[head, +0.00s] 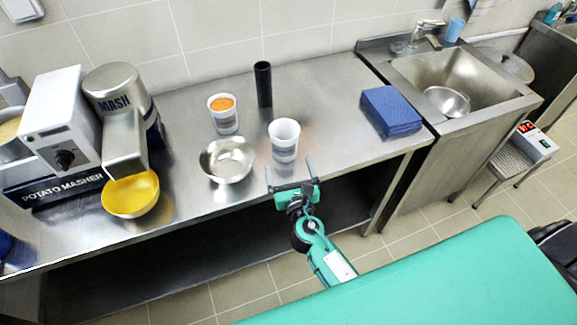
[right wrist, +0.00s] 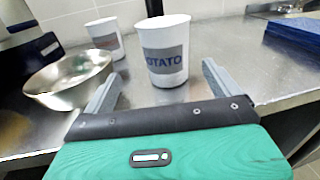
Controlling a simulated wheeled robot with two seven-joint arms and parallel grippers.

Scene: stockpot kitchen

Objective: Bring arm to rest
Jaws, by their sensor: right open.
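My right gripper (head: 292,176) is open at the front edge of the steel counter (head: 330,100). Its two fingers (right wrist: 158,88) are apart with nothing between them. A white cup with a "POTATO" label (right wrist: 165,55) stands upright just beyond the fingertips; it also shows in the head view (head: 284,140). I see a gap between the cup and the fingers in the head view. My left gripper is not in view.
A steel bowl (head: 227,160), a cup with orange contents (head: 222,113) and a black cylinder (head: 263,84) stand nearby. The potato masher (head: 115,110) with a yellow bowl (head: 131,194) is left. Blue cloths (head: 390,111) and a sink (head: 450,80) are right.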

